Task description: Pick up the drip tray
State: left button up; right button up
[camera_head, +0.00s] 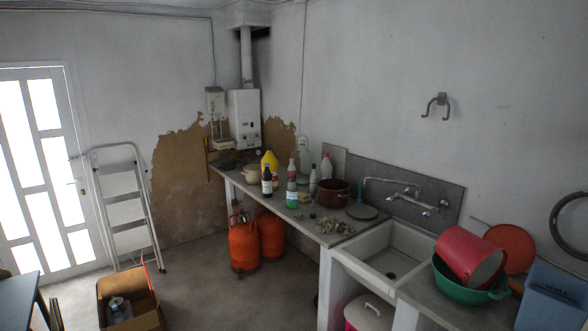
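I cannot make out anything that is clearly the drip tray. A flat grey round dish (362,211) lies on the counter beside the sink, and a reddish round disc (510,248) leans upright against the wall at the right. I cannot tell whether either one is the tray. Neither of my grippers is in view.
The counter (306,229) holds several bottles and a dark red pot (334,193). A sink (378,254) adjoins it. A red bucket (470,257) lies in a green basin (463,284). Orange gas cylinders (243,247), a cardboard box (128,301) and a stepladder (124,208) stand left. Floor between is clear.

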aim_at(229, 165)
jog(key=z, duration=0.1)
jog(key=i, duration=0.8)
jog(key=u, duration=0.55)
jog(key=i, duration=2.1)
jog(key=u, duration=0.4)
jog(key=i, duration=2)
jog(key=z, duration=0.05)
